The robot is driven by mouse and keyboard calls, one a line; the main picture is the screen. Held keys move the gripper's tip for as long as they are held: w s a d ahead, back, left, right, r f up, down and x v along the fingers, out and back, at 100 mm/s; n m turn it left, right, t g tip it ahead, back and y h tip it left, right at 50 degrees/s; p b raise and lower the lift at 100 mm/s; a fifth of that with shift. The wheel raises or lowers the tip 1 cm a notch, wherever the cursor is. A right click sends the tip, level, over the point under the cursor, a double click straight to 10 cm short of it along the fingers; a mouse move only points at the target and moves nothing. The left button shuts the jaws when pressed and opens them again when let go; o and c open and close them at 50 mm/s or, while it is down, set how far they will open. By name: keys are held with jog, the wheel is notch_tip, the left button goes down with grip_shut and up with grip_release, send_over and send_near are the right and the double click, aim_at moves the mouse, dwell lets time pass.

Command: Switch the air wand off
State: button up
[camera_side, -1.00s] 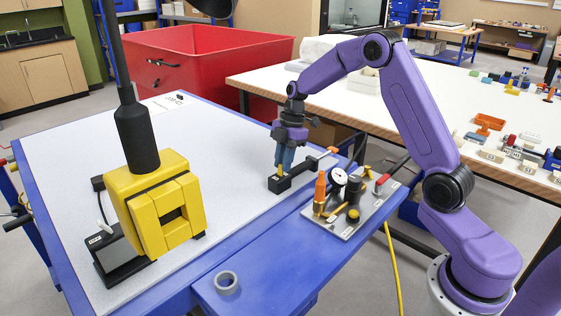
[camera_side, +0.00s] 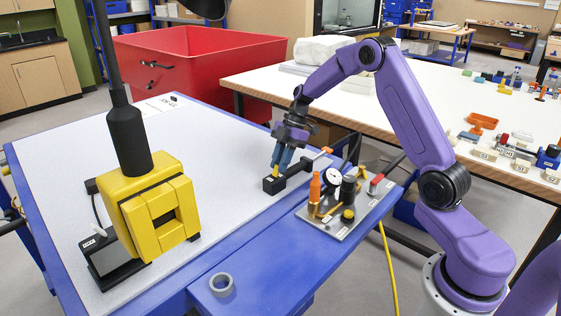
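A black block with a white label (camera_side: 273,186) lies on the pale work surface and has a small yellow piece (camera_side: 275,171) standing on top. A dark bar with an orange end (camera_side: 322,153) runs from it toward the back right. I cannot tell for sure which part is the air wand or its switch. My gripper (camera_side: 281,163) points down over the block, its two blue fingers spread apart. The fingertips are close to the yellow piece; whether they touch it is unclear. I see nothing held between them.
A metal panel (camera_side: 338,230) with a gauge, orange and black fittings and a red-handled part stands right of the block. A yellow block assembly (camera_side: 160,215) and a black box with a white toggle (camera_side: 112,258) stand left. A grey ring (camera_side: 222,284) lies on the blue front ledge.

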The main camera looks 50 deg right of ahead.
jog(key=o, duration=0.4)
jog(key=shift+r, duration=0.1)
jog(key=v, duration=1.7)
jog(key=shift+d, duration=0.15)
jog(key=s+a+f+m+g+h, duration=0.1)
jog(key=s+a+m+h, duration=0.1)
jog(key=s+a, duration=0.65)
jog(key=s+a+f+m+g+h, duration=0.1)
jog(key=s+a, duration=0.5)
jog(key=a, duration=0.5)
jog(key=s+f, duration=0.2)
jog(key=s, duration=0.5)
jog(key=s+f+m+t+h, duration=0.1)
jog(key=s+f, duration=0.1)
jog(key=s, duration=0.6)
jog(key=s+f+m+t+h, duration=0.1)
jog(key=s+f, duration=0.1)
jog(key=s, duration=0.5)
jog(key=shift+s+a+f, duration=0.1)
jog(key=shift+s+a, duration=0.05)
jog(key=shift+a, duration=0.15)
